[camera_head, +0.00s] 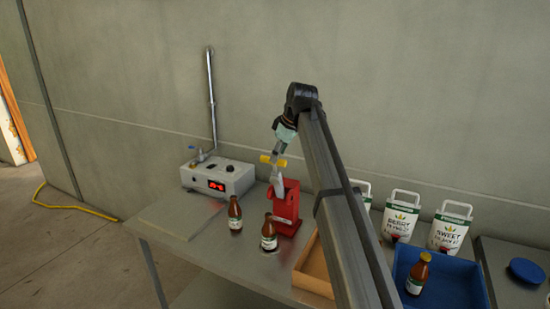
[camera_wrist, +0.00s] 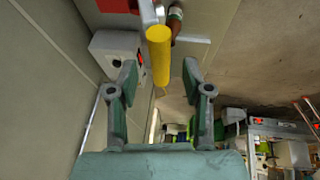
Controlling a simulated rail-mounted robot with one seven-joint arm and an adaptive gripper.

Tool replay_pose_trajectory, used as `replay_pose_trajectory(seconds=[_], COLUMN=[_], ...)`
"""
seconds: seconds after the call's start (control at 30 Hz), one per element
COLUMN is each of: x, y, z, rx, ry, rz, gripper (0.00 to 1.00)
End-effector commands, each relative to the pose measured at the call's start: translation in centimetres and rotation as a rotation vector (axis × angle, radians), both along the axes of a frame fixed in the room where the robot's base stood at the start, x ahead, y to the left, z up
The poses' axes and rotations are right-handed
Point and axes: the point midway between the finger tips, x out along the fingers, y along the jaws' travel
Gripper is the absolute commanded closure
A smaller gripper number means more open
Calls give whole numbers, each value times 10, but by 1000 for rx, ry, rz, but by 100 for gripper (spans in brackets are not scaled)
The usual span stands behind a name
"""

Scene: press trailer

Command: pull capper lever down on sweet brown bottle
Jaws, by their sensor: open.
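The red capper (camera_head: 285,207) stands on the metal table, with its lever (camera_head: 276,178) raised and a yellow handle (camera_head: 272,160) across the top. My gripper (camera_wrist: 160,72) is open above the lever; in the wrist view the yellow handle (camera_wrist: 159,55) lies in the gap between its fingertips, apparently not clamped. Two brown bottles, one (camera_head: 235,214) and another (camera_head: 269,235), stand upright left of and in front of the capper. Their labels are too small to read. I cannot tell whether a bottle is inside the capper. The fingers are small and partly hidden in the head view.
A grey machine (camera_head: 217,176) with a red display stands left of the capper. A blue tray (camera_head: 455,283) with a yellow-capped bottle (camera_head: 417,274) is at right, before white pouches (camera_head: 450,230). A wooden tray (camera_head: 312,268) lies partly behind my arm. The wall is close behind.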

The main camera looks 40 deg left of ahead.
Motion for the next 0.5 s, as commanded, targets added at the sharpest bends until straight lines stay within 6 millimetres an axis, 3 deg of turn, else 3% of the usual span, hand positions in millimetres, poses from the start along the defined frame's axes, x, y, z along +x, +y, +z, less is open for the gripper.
replay_pose_trajectory(seconds=[0.2, 0.5], x=[1, 2], y=[12, 17], z=[-27, -38], rx=[-2, 0], ry=[2, 0], rz=[1, 0], gripper=[50, 50])
